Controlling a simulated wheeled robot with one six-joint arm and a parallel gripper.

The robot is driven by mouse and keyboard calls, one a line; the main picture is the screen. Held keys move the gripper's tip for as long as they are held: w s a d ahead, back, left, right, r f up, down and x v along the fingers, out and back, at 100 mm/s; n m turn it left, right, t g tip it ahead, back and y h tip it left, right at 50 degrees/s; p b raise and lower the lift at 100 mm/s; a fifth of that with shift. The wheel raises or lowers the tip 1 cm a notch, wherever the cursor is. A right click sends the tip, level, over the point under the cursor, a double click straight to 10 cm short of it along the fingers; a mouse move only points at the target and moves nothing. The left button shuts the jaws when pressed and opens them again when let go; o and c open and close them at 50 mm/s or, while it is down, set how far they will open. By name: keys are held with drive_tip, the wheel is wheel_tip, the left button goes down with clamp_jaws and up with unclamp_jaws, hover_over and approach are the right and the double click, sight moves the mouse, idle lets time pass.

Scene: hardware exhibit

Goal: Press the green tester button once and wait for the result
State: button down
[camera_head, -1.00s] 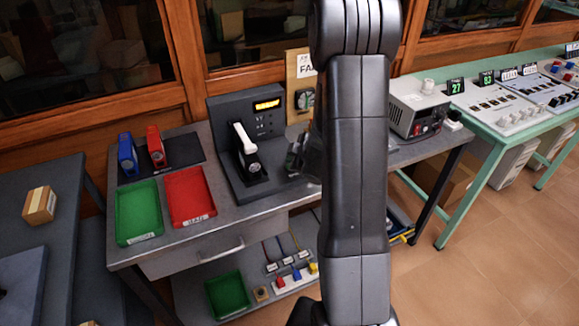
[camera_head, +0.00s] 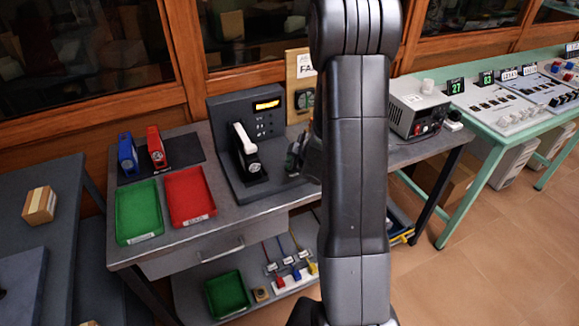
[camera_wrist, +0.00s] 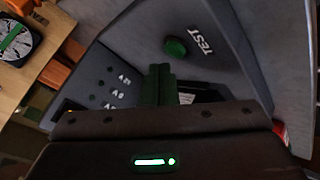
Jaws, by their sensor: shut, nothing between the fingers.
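The green tester button (camera_wrist: 176,47) is a round dome on the dark grey tester, beside the word TEST in the wrist view. My gripper (camera_wrist: 158,72) is shut and empty. Its fingertips show just below the button in that picture, and I see a gap between them in the image; I cannot tell the height. In the head view the tester (camera_head: 225,115) stands on the grey bench with a lit yellow display (camera_head: 267,104), too small to read, and a white-handled clamp (camera_head: 245,138). There my gripper (camera_head: 295,158) is at the tester's right side, partly behind my arm, and the button is hidden.
A green tray (camera_head: 138,234) and a red tray (camera_head: 191,213) lie left of the tester, with a blue and a red device behind them. A wooden board with a fan (camera_head: 305,97) stands behind. A power supply (camera_head: 417,106) is at right.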

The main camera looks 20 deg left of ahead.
drive_tip(key=shift+f+b, duration=0.3)
drive_tip(key=shift+f, duration=0.15)
drive_tip(key=shift+f+b, duration=0.4)
idle(0.7)
drive_tip(key=shift+r, duration=0.1)
drive_tip(key=shift+r+p, duration=0.75)
drive_tip(key=shift+p, duration=0.15)
wheel_tip(320, 180, up, 5)
drive_tip(key=p, duration=0.4)
drive_tip(key=shift+p, duration=0.4)
idle(0.3)
drive_tip(key=shift+d+r, duration=0.1)
